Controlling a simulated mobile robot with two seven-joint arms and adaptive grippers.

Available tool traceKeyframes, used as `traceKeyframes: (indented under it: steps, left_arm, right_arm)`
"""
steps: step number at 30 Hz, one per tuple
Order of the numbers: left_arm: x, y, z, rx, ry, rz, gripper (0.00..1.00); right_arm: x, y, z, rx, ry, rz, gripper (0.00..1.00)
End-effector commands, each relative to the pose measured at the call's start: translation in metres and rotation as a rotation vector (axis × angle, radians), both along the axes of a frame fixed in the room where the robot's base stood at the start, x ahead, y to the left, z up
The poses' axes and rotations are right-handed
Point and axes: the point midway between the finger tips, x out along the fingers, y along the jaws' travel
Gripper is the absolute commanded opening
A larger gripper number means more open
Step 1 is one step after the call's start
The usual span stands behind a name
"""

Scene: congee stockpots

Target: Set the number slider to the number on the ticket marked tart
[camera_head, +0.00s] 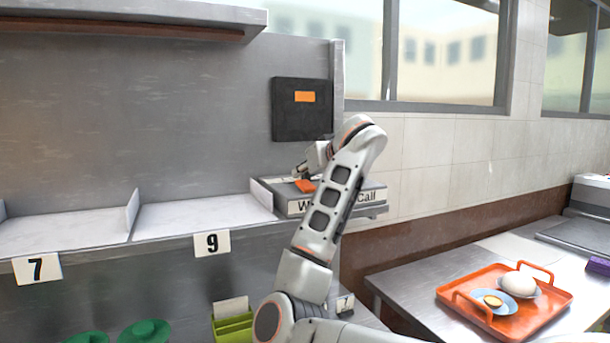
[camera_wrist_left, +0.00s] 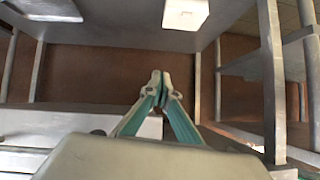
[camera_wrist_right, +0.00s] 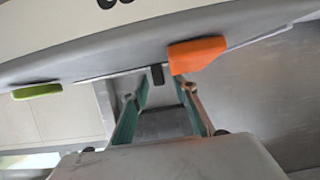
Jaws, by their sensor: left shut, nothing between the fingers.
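The number slider unit (camera_head: 292,207) is a grey box on the shelf's right end, with a white label reading partly "W… Call". An orange tab (camera_head: 305,186) shows on its top; an orange tab also shows in the right wrist view (camera_wrist_right: 197,55). My right gripper (camera_head: 312,163) is just above the box; in the right wrist view its fingers (camera_wrist_right: 160,92) are apart and empty, the right fingertip close to the orange tab. My left gripper (camera_wrist_left: 160,76) is shut and empty, in the left wrist view only. A pale ticket (camera_head: 231,306) stands in a green holder; its writing is unreadable.
A black panel with an orange patch (camera_head: 305,97) hangs above the box. An orange tray (camera_head: 548,309) with plated food stands on the right table. A green tab (camera_wrist_right: 37,91) shows in the right wrist view.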

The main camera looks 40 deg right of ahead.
Motion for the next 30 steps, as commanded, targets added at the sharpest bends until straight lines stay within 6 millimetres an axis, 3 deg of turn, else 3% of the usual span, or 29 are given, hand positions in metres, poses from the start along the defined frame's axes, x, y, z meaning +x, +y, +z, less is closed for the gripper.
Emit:
traceKeyframes:
  steps: [12, 15, 22, 26, 30]
  left_arm:
    - [0.003, 0.001, 0.002, 0.001, -0.007, 0.001, 0.0]
    - [0.003, 0.001, 0.002, 0.001, -0.007, 0.001, 0.0]
    - [0.003, 0.001, 0.002, 0.001, -0.008, 0.002, 0.0]
    - [0.003, 0.001, 0.001, 0.0, -0.007, 0.001, 0.0]
    - [0.003, 0.001, -0.001, 0.002, -0.006, 0.001, 0.0]
  right_arm:
    - [0.009, -0.003, -0.003, 0.0, -0.002, 0.0, 0.28]
    - [0.009, -0.003, -0.003, 0.0, -0.002, 0.0, 0.02]
    - [0.008, -0.005, -0.003, 0.0, -0.002, -0.001, 0.0]
    - [0.002, -0.024, -0.002, 0.001, -0.004, -0.005, 0.0]
    - [-0.011, -0.063, -0.001, 0.002, -0.004, -0.007, 0.0]
